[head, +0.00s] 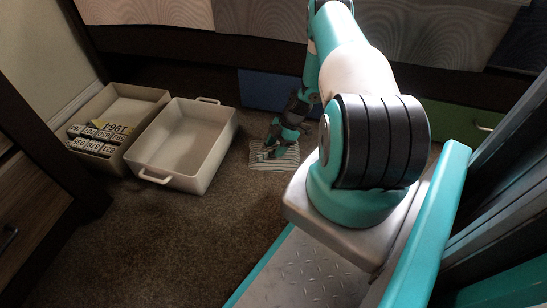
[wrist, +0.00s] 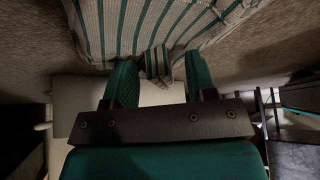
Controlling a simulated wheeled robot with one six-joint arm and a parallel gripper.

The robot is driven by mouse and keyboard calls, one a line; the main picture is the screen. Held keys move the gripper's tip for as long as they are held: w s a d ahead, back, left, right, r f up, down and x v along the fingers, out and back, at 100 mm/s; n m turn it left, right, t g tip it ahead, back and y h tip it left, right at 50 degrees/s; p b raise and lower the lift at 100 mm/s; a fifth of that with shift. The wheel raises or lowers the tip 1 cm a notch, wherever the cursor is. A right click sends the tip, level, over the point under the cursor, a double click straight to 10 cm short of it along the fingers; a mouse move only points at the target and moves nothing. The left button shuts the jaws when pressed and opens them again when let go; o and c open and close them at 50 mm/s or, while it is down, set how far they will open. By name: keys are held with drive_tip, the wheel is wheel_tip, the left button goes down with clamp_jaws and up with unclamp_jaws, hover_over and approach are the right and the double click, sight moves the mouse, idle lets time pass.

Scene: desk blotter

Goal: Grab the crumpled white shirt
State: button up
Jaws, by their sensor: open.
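A white cloth with dark green stripes (head: 287,161), which looks like the crumpled shirt, lies on the brown carpet in the head view. It fills the top of the wrist view (wrist: 140,25). My gripper (head: 270,149) is down at the cloth, partly covering it in the head view. In the wrist view my gripper (wrist: 160,62) is open, with a fold of the cloth between its two green fingers. I cannot tell whether either finger touches the fold.
An empty white bin with handles (head: 163,180) stands to the left on the carpet (head: 200,245). Beside it is a beige box (head: 150,94) holding several number plates (head: 98,137). Blue (head: 268,86) and green (head: 455,122) bins stand at the back. Carpet in front of the bin is clear.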

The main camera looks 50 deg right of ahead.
drive_tip(key=shift+r, duration=0.1)
clamp_jaws()
